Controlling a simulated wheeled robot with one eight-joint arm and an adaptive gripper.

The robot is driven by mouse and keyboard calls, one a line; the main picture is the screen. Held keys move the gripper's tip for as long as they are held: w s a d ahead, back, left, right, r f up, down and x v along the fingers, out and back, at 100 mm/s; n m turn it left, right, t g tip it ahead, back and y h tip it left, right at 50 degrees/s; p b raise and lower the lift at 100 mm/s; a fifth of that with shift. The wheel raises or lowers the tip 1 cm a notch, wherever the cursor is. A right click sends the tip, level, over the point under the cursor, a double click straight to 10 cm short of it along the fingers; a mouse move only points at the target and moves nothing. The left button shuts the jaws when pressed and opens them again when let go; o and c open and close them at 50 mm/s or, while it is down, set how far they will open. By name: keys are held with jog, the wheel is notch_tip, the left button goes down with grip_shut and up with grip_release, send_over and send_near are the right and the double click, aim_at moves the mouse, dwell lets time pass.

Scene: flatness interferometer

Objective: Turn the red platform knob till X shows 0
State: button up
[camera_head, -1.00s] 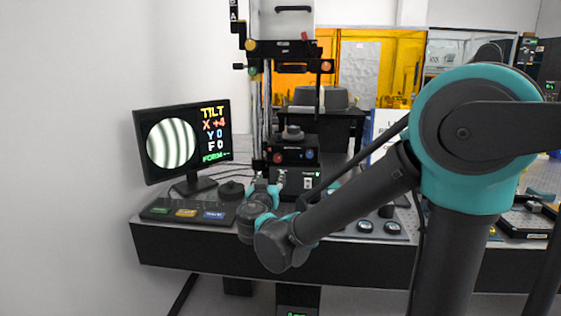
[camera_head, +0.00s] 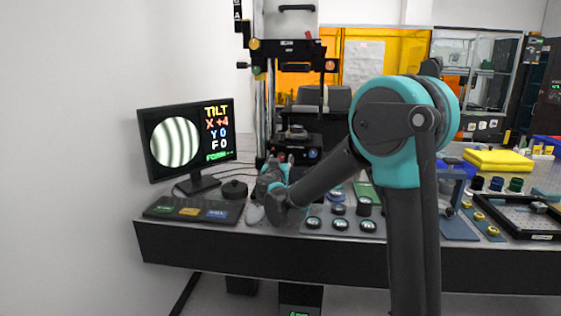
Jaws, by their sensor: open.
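The monitor (camera_head: 187,141) at the left shows striped fringes and the words TILT, X +4, Y 0, F 0. The interferometer's platform (camera_head: 300,142) stands behind my arm, with a blue knob (camera_head: 312,154) on its front. The red knob is mostly or wholly hidden behind my gripper in this view. My gripper (camera_head: 277,160) is open, in front of the platform's left side, pointing away from the camera. I cannot tell whether its fingers are around the red knob or touching it.
A dark panel with coloured buttons (camera_head: 190,208) lies below the monitor, with a round black puck (camera_head: 234,189) behind it. Several round pieces (camera_head: 340,223) sit at the bench front. A yellow cloth stack (camera_head: 498,160) and black tray (camera_head: 515,215) are at the right.

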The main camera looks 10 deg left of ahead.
jog(key=shift+w, duration=0.1)
jog(key=shift+c, duration=0.6)
jog(key=c, duration=1)
jog(key=shift+c, duration=0.2)
jog(key=shift+n, duration=0.5)
jog(key=n, duration=0.3)
jog(key=shift+n, duration=0.4)
jog(key=shift+d+n, duration=0.1)
jog(key=shift+n, duration=2.2)
jog(key=o, duration=1.2)
jog(key=shift+c, duration=0.2)
